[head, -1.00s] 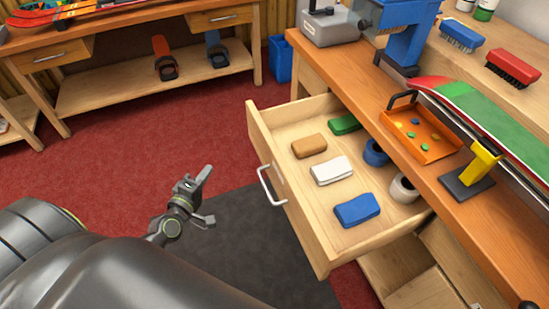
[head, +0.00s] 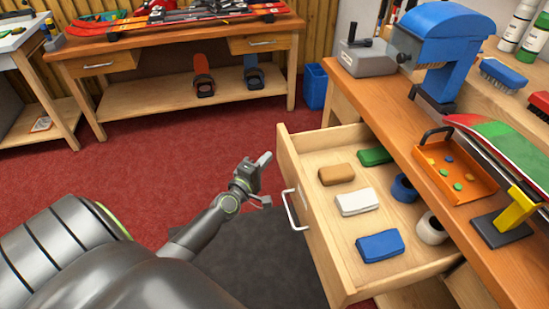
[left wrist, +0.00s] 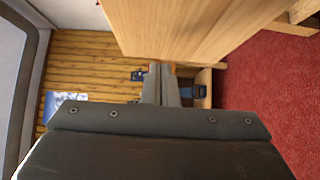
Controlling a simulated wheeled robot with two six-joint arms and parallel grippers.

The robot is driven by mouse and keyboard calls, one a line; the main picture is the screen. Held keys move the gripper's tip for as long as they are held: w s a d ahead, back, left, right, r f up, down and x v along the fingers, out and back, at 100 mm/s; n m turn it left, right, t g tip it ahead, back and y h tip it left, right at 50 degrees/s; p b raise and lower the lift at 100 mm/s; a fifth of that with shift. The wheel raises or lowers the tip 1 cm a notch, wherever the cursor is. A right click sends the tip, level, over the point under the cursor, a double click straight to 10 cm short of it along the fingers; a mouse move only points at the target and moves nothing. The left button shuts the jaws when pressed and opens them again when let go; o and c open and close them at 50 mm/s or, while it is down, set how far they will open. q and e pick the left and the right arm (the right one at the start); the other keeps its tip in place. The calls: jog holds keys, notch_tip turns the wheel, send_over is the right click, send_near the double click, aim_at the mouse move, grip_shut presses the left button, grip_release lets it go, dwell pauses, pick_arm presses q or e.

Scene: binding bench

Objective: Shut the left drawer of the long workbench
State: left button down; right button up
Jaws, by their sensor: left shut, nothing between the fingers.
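The left drawer (head: 327,232) of the long workbench (head: 400,125) stands pulled far out in the head view, its front panel facing left with a white bar handle (head: 293,210). Inside lie a brown block (head: 336,174), a white block (head: 357,202), a blue block (head: 380,246), a green block (head: 375,156) and two rolls. My left gripper (head: 264,159) is shut and empty, just left of the drawer front and apart from it. The left wrist view shows its closed fingers (left wrist: 161,85) below a large wooden panel, probably the drawer front. My right gripper is out of view.
On the workbench top are a grey vise-like tool (head: 365,58), a blue machine (head: 440,45), an orange tray (head: 455,170) and a ski stand (head: 503,225). A second bench (head: 180,48) with skis stands behind. Red carpet (head: 165,150) is clear left of the drawer.

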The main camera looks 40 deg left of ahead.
pick_arm(q)
jog(key=shift+w+d, duration=1)
jog(key=shift+w, duration=0.05)
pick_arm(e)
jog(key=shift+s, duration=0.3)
